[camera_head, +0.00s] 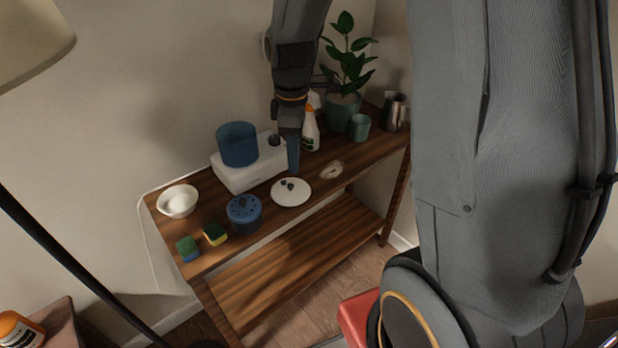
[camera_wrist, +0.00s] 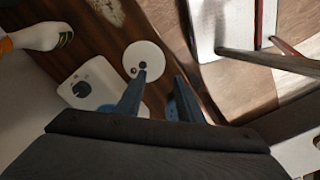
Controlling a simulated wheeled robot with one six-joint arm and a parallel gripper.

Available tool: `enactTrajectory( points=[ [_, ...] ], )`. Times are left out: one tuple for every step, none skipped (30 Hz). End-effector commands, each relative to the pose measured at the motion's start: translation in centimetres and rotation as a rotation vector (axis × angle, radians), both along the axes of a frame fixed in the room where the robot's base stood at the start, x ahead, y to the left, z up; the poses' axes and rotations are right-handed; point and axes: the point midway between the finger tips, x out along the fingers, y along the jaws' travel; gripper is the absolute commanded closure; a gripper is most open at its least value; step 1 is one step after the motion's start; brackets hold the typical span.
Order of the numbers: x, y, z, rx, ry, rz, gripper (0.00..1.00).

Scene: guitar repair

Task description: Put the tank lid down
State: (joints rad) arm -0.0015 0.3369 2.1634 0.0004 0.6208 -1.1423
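The tank lid, a round white disc with a small dark knob (camera_head: 291,191), appears to lie flat on the wooden table near its front edge. It also shows in the wrist view (camera_wrist: 147,52), just beyond the left fingertip. My gripper (camera_head: 293,172) points down above and behind the lid. In the wrist view its two fingers (camera_wrist: 161,77) are apart with nothing held between them. Whether a fingertip touches the knob is hard to tell. A white box-shaped unit (camera_head: 240,175), likely the tank, stands behind the lid with a blue round basket (camera_head: 238,143) on it.
A spray bottle (camera_head: 310,130), plant (camera_head: 347,75), green cup (camera_head: 360,127) and metal jug (camera_head: 396,111) stand at the back right. A pale patch (camera_head: 330,170) lies right of the lid.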

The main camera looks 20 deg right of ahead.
Motion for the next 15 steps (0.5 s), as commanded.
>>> enactTrajectory(
  points=[
    [-1.6,0.0,0.4,0.003,-0.008,-0.113,0.66],
    [-2.5,0.0,0.6,0.005,-0.014,-0.19,0.66],
    [-3.7,0.0,0.8,0.009,-0.02,-0.291,0.66],
    [-4.6,0.0,0.9,0.012,-0.024,-0.368,0.66],
    [-5.4,0.0,1.0,0.016,-0.03,-0.443,0.66],
    [-6.6,0.0,1.1,0.021,-0.035,-0.541,0.66],
    [-7.5,0.0,1.2,0.025,-0.04,-0.614,0.66],
    [-8.3,0.0,1.2,0.03,-0.044,-0.683,0.66],
    [-9.3,0.0,1.3,0.036,-0.047,-0.767,0.66],
    [-10.0,0.0,1.2,0.04,-0.051,-0.826,0.66],
    [-10.6,0.0,1.3,0.043,-0.054,-0.88,0.66],
    [-11.4,0.0,1.3,0.048,-0.056,-0.945,0.66],
    [-11.9,0.0,1.3,0.052,-0.058,-0.987,0.66],
    [-12.3,0.0,1.2,0.055,-0.06,-1.023,0.66],
    [-12.7,0.0,1.2,0.058,-0.062,-1.064,0.66]
  ],
)
